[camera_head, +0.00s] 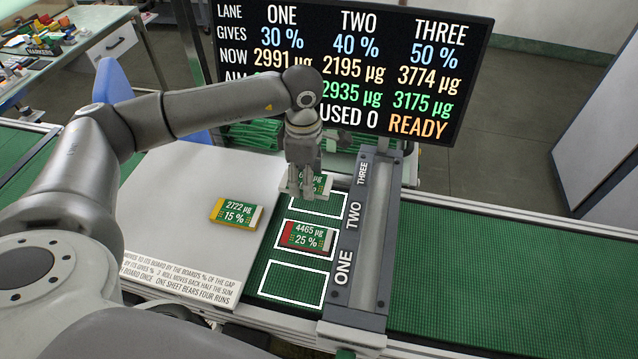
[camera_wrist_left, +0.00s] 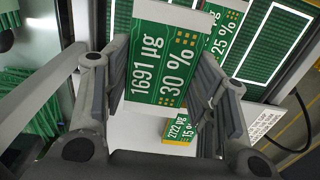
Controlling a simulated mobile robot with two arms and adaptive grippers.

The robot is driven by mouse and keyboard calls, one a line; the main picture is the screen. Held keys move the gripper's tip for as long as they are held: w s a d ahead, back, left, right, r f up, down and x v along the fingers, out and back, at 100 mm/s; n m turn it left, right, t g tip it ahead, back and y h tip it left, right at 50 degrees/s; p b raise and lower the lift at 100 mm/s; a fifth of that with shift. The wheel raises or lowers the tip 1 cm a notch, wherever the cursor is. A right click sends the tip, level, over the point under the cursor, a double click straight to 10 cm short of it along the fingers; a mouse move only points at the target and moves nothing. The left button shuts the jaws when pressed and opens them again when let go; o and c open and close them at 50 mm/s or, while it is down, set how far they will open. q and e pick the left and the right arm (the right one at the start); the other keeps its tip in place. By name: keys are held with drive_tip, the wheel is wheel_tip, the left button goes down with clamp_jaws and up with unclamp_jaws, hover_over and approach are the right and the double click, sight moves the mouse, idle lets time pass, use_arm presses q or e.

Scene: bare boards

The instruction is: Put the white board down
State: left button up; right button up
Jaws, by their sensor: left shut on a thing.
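My left gripper (camera_head: 303,192) is shut on the white board (camera_head: 324,184), a green card marked 30 % with a white end. In the head view the fingers partly hide it, at the far outlined slot (camera_head: 318,215) beside THREE. In the left wrist view the white board (camera_wrist_left: 160,65) sits between the fingers of my left gripper (camera_wrist_left: 160,85), reading 1691 µg. I cannot tell whether it touches the green mat. The red board (camera_head: 306,236), marked 25 %, lies in the middle slot beside TWO. My right gripper is out of view.
A yellow board (camera_head: 236,213), marked 15 %, lies on the pale panel (camera_head: 165,200) to the left. The near slot (camera_head: 292,283) beside ONE is empty. A grey roller frame (camera_head: 362,240) stands right of the slots. A display screen (camera_head: 420,60) stands behind.

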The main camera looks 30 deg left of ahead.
use_arm(q)
drive_tip(key=p, duration=0.1)
hover_over(318, 202)
wheel_tip(318, 202, down, 5)
drive_tip(key=shift+r, duration=0.1)
drive_tip(key=shift+w+f+p, duration=0.2)
drive_tip(key=shift+f+p, duration=0.1)
wheel_tip(318, 202, down, 3)
drive_tip(key=shift+r, duration=0.1)
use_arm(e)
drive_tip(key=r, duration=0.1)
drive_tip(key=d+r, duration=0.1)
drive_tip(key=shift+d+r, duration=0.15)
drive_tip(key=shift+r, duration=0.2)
use_arm(q)
drive_tip(key=shift+f+b, duration=0.45)
drive_tip(key=shift+f, duration=0.25)
drive_tip(key=o, duration=1.1)
drive_tip(key=shift+s, duration=0.15)
drive_tip(key=shift+c, duration=0.2)
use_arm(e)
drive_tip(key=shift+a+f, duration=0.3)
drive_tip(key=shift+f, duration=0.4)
